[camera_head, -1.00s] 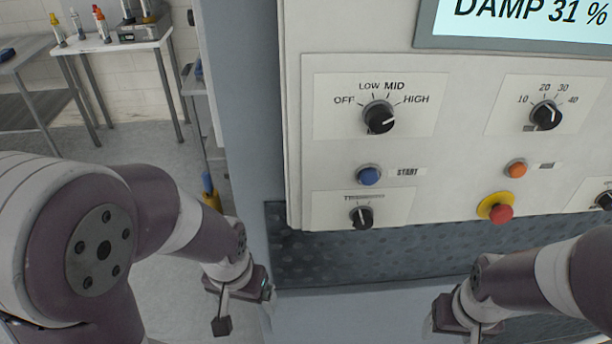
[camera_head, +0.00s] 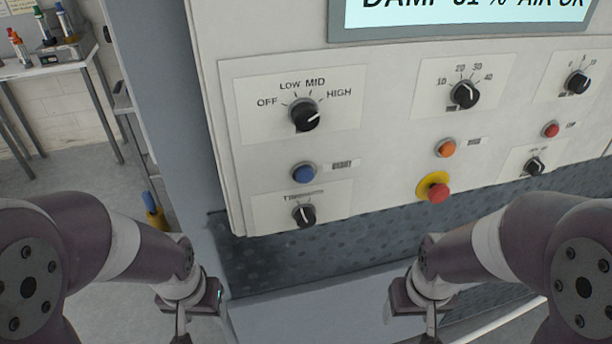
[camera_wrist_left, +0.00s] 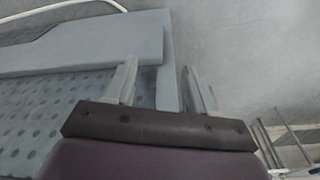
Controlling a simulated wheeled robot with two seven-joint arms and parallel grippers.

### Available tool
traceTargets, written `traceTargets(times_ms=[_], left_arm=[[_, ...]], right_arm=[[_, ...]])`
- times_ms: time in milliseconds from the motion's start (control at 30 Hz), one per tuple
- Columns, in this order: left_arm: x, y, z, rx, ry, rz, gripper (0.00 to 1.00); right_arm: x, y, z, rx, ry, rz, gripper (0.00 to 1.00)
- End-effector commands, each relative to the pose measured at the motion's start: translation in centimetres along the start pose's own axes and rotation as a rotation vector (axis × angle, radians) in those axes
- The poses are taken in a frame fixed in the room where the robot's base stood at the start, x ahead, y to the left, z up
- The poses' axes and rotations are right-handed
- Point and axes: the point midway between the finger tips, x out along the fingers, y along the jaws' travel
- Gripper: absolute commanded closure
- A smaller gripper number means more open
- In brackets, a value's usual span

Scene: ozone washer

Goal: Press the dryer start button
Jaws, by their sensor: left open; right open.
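The blue start button (camera_head: 304,173) sits on the pale control panel (camera_head: 225,100), with a label to its right that is blurred now. It is below the OFF-LOW-MID-HIGH knob (camera_head: 306,115) and above a smaller timer-like knob (camera_head: 304,215). My left gripper (camera_head: 182,335) is below and left of the button, apart from the panel; its fingertips are cut off at the frame's bottom edge. In the left wrist view its two fingers (camera_wrist_left: 160,85) are spread with nothing between them. My right gripper (camera_head: 432,335) is low at the right, below the panel, its tips partly cut off.
An orange button (camera_head: 445,148), a red button on a yellow ring (camera_head: 437,191) and a small red button (camera_head: 551,130) are on the same panel. A display (camera_head: 460,18) is above. A dimpled grey surface (camera_head: 330,250) lies below the panel. A side table (camera_head: 50,70) stands at left.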

Motion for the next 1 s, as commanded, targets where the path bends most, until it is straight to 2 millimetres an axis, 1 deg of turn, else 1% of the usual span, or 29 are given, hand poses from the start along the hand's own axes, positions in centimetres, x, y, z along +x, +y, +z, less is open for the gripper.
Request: traceTargets(times_ms=[33, 67, 100, 133, 167, 1000], left_arm=[[0.0, 0.0, 0.0, 0.0, 0.0, 0.0, 0.62], [0.0, 0.0, 0.0, 0.0, 0.0, 0.0, 0.72], [0.0, 0.0, 0.0, 0.0, 0.0, 0.0, 0.85], [0.0, 0.0, 0.0, 0.0, 0.0, 0.0, 0.95], [0.0, 0.0, 0.0, 0.0, 0.0, 0.0, 1.0], [0.0, 0.0, 0.0, 0.0, 0.0, 0.0, 1.0]], right_arm=[[0.0, 0.0, 0.0, 0.0, 0.0, 0.0, 0.33], [0.0, 0.0, 0.0, 0.0, 0.0, 0.0, 0.33], [0.0, 0.0, 0.0, 0.0, 0.0, 0.0, 0.33], [0.0, 0.0, 0.0, 0.0, 0.0, 0.0, 0.33], [0.0, 0.0, 0.0, 0.0, 0.0, 0.0, 0.33], [0.0, 0.0, 0.0, 0.0, 0.0, 0.0, 0.33]])
